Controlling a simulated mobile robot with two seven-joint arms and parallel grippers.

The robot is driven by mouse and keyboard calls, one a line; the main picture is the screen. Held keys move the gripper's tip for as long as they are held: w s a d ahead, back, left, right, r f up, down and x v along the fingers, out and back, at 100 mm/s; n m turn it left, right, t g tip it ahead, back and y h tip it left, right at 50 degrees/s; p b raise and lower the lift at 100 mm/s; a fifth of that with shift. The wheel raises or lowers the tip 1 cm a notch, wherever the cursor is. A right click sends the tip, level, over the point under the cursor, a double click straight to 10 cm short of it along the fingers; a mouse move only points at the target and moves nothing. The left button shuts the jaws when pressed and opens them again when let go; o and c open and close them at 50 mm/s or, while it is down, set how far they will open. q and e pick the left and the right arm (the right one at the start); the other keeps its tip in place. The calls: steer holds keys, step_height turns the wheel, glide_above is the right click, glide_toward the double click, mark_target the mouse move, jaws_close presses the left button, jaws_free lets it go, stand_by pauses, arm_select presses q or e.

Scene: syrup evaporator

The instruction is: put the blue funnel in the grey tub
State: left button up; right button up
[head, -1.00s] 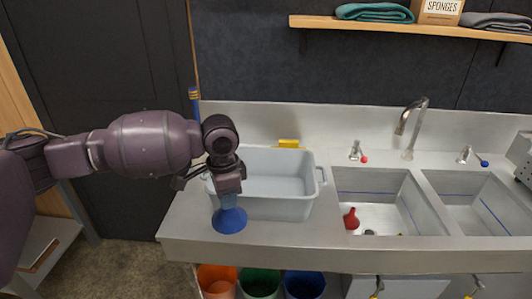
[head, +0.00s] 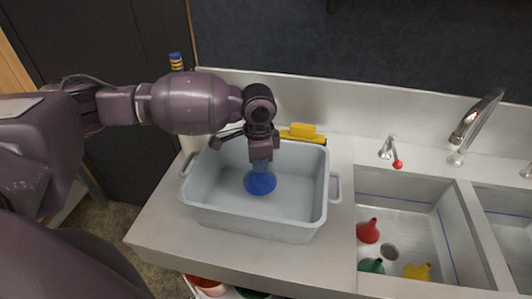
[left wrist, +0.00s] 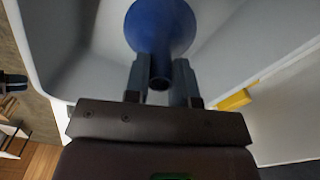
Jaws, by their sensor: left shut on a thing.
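The blue funnel (head: 260,183) is held with its wide mouth down, over the inside of the grey tub (head: 255,228). My left gripper (head: 261,160) is shut on the funnel's narrow spout. The left wrist view shows the two fingers (left wrist: 162,85) on either side of the spout, with the blue cone (left wrist: 160,28) beyond them. The tub stands on the steel counter and holds nothing else that I can see. I cannot tell whether the funnel touches the tub's floor.
The sink basin (head: 400,205) right of the tub holds a red funnel (head: 368,231), a green funnel (head: 372,266) and a yellow funnel (head: 417,271). A yellow object (head: 302,132) lies behind the tub. A red-tipped tap (head: 390,150) and a tall faucet (head: 478,125) stand behind the sink.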

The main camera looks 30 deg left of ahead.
mark_target(259, 181)
arm_select(q)
steer(key=shift+s+f+b, duration=0.15)
steer(key=shift+f+b, duration=0.1)
steer(key=shift+b, duration=0.05)
steer(key=shift+f+b, duration=0.55)
steer(key=shift+b, duration=0.2)
steer(key=shift+f+b, duration=0.4)
steer(key=shift+b, duration=0.05)
steer(key=shift+f+b, duration=0.4)
steer(key=shift+b, duration=0.2)
steer(key=shift+f+b, duration=0.55)
steer(key=shift+b, duration=0.05)
steer(key=shift+f, duration=0.8)
steer(key=shift+f+p, duration=0.3)
steer(key=shift+f, duration=0.4)
